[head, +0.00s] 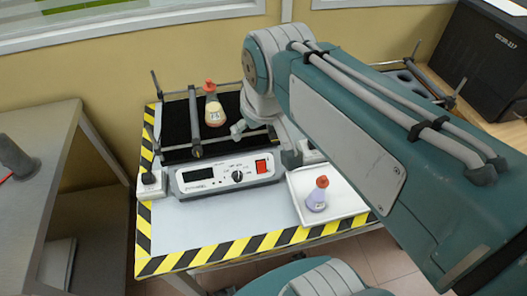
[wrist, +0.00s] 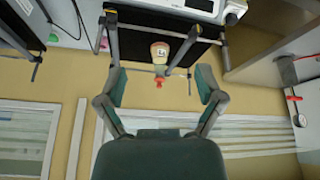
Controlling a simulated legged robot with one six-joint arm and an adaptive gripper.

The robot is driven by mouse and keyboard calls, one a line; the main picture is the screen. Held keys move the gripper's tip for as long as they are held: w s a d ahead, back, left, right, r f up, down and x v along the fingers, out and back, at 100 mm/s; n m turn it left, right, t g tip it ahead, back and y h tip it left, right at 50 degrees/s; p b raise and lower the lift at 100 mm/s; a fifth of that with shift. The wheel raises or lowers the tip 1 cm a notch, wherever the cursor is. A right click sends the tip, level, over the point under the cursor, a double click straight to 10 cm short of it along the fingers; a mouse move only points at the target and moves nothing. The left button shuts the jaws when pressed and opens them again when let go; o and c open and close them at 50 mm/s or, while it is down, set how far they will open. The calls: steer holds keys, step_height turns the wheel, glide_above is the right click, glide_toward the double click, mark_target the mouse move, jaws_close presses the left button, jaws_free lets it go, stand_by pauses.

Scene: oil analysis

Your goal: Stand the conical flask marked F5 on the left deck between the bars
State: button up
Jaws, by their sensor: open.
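A conical flask with a red stopper, amber contents and a pale label (head: 213,106) appears upright on the black left deck (head: 176,125) of the shaker. The label is too small to read surely. In the wrist view, which is upside down, this flask (wrist: 159,52) shows between two bars, nearer the right one (wrist: 184,48); that bar is the left bar (head: 195,122) in the head view. My gripper (wrist: 161,88) is open, its fingers apart on either side of the stopper's line, with no visible contact. In the head view my arm hides most of the gripper.
A second red-stoppered flask with purple contents (head: 317,195) stands on a white tray (head: 340,211) at the front right. The shaker's control panel (head: 228,174) faces me. My arm hides much of the right side. A black box (head: 478,58) stands at the back right. A grey bench (head: 42,150) is left.

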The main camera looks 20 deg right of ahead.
steer(key=s+f+m, duration=0.1)
steer(key=s+f, duration=0.3)
steer(key=s, duration=0.1)
steer(key=shift+s+f+t, duration=0.3)
steer(key=shift+s+t, duration=0.05)
steer(key=shift+t, duration=0.05)
